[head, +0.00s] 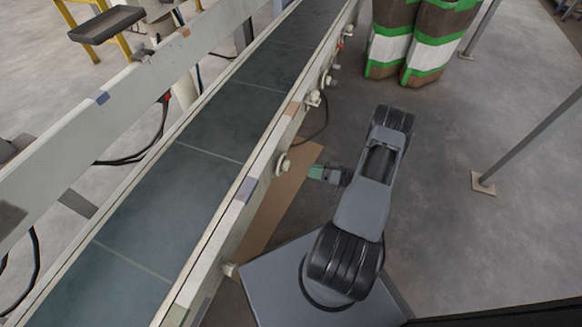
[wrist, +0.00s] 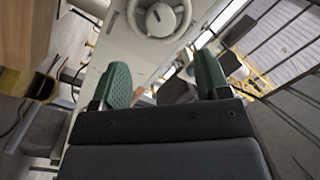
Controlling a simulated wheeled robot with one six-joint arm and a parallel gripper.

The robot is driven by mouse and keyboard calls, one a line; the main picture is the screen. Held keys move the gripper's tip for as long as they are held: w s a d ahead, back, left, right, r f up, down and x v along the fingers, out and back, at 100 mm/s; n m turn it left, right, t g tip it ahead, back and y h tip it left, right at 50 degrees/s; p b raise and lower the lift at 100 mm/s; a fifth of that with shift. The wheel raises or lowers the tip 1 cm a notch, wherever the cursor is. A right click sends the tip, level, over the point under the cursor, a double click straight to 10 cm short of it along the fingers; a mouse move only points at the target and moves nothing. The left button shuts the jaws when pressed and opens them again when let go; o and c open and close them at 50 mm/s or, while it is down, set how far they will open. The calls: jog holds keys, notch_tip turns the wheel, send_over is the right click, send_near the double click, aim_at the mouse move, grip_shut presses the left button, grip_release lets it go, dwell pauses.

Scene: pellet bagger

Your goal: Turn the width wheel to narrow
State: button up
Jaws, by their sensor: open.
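My gripper (head: 316,173) has green fingers and is beside the right side of the conveyor in the head view, pointing at its side rail. In the wrist view my gripper (wrist: 162,82) is open, with nothing between its two green fingers. A round pale wheel with a central hub (wrist: 160,18) sits on a pale panel beyond the fingertips, at the top of the wrist view and partly cut off. The fingers are apart from it. In the head view a small round white knob (head: 283,163) on the rail is near my gripper; I cannot tell whether it is the same wheel.
The conveyor (head: 180,185) runs diagonally, with several white fittings along its right rail (head: 245,190). Striped sacks (head: 415,42) stand at the back. A grey post (head: 520,145) stands on the right. Bare floor (head: 455,230) lies between my arm and the post.

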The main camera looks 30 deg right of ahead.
aim_at(283, 164)
jog(key=b+x, duration=0.1)
jog(key=x, duration=0.8)
jog(key=shift+b, duration=0.3)
jog(key=shift+w, duration=0.1)
jog(key=c, duration=0.9)
